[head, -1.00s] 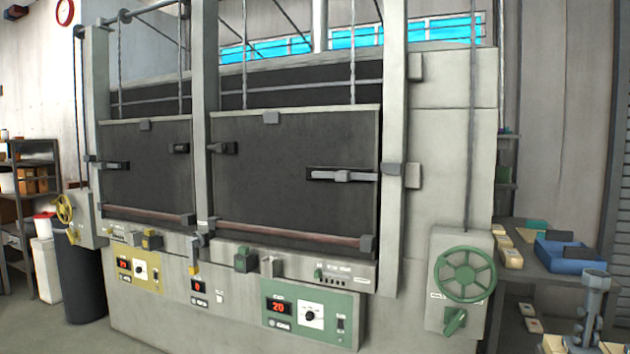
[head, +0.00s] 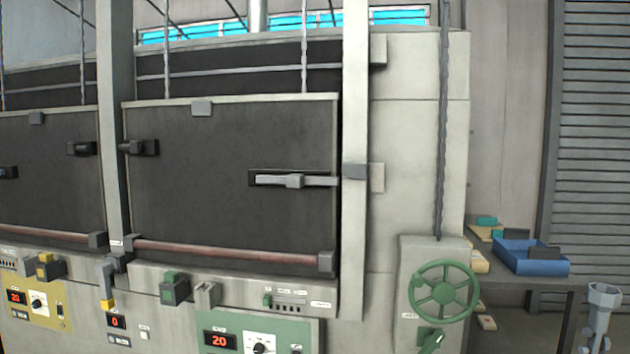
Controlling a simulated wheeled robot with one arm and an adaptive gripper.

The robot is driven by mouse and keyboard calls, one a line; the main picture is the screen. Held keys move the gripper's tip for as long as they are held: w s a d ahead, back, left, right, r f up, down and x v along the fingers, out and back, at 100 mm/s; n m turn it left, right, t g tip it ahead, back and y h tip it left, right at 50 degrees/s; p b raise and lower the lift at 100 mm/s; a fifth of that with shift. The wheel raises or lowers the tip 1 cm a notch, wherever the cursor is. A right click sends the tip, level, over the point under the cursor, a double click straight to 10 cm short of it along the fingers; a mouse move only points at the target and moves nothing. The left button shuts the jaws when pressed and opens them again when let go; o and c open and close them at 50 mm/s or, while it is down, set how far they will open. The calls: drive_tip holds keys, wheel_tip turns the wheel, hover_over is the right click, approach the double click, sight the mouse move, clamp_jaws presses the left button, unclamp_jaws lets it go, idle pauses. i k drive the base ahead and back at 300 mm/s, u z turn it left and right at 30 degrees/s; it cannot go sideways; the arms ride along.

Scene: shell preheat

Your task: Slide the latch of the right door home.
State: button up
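The right door (head: 225,215) is a large dark panel, lowered in its pale frame. Its latch (head: 295,181) is a grey bar with a small block-shaped grip in a dark slot near the door's right side. The bar's right end reaches the door's right edge, close to a grey block (head: 355,171) on the frame post. I cannot tell whether the bar enters that block. My gripper is not in view, so nothing shows touching the latch.
The left door (head: 50,180) is partly cut off. Below the right door are a green control panel (head: 222,328) reading 20 and a small lever block (head: 174,288). A green handwheel (head: 443,291) stands at right. A blue tray (head: 530,258) and a grey stand (head: 603,300) are farther right.

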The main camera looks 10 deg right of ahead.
sight(293, 181)
drive_tip(key=u, duration=0.1)
drive_tip(key=i, duration=0.6)
drive_tip(key=u, duration=0.95)
drive_tip(key=i, duration=0.5)
drive_tip(key=u, duration=0.5)
